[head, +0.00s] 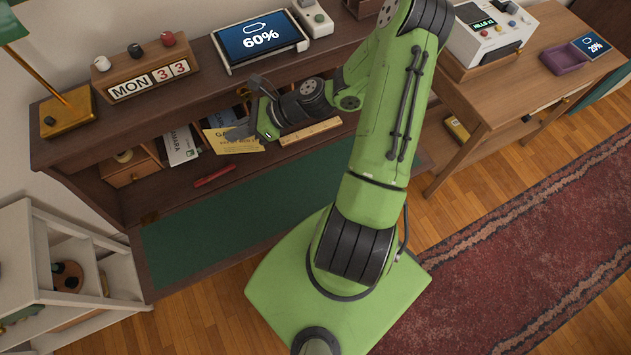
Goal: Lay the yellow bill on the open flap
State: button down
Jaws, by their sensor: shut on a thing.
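The yellow bill (219,146) is a flat sheet with dark print, in front of the desk's cubbyholes. My gripper (243,132) reaches it from the right and is shut on its right part, which the fingers partly cover. The open flap (200,241) is a dark wooden panel with a green felt face, lowered at the front of the desk. The bill and gripper are at the back, beyond the felt. My arm and base hide the flap's right part. I cannot tell how high the bill is above the surface.
A white paper (180,146) stands left of the bill. A red pen (214,176) and a wooden ruler (311,131) lie on the desk surface. A small drawer (130,172) is at left. The visible green felt is clear. A white shelf (38,262) stands beside the desk.

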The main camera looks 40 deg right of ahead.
jog(key=s+d+f+m+g+h+b, duration=0.1)
jog(key=s+d+f+m+h+b, duration=0.15)
jog(key=s+d+f+m, duration=0.45)
jog(key=m+b, duration=0.3)
jog(key=m, duration=0.7)
send_over(316, 177)
notch_tip(316, 177, down, 5)
notch_tip(316, 177, down, 8)
jog(key=b, duration=0.8)
jog(key=shift+d+f, duration=0.1)
jog(key=shift+f, duration=0.1)
jog(key=c, duration=1.4)
grip_release()
jog(key=shift+r, duration=0.1)
jog(key=p+v, duration=0.7)
jog(key=v, duration=0.1)
